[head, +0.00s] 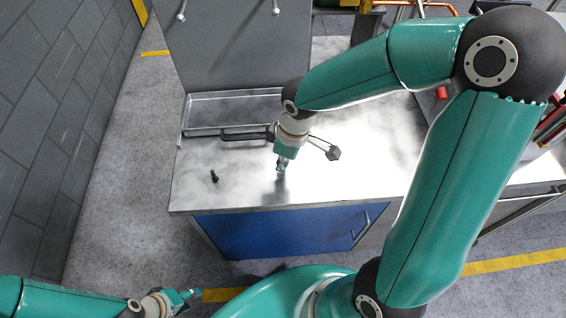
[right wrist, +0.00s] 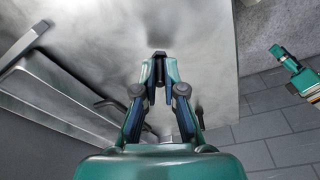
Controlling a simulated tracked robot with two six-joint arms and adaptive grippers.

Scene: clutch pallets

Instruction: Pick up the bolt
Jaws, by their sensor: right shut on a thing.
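My right gripper (head: 281,165) points down just above the front part of the metal worktop (head: 365,160). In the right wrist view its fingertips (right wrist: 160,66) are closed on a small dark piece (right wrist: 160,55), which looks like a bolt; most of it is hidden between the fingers. Another small black bolt-like piece (head: 214,176) stands on the worktop to the left of this gripper. My left gripper (head: 189,294) is low at the left, away from the worktop and in front of it; whether its fingers are open is unclear.
A shallow metal tray (head: 235,96) lies at the worktop's back left. A dark bar-like handle (head: 245,134) is in front of it. A dark hexagonal-ended part (head: 333,153) is right of my right gripper. A blue cabinet front (head: 280,232) is below. The worktop's front left is mostly clear.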

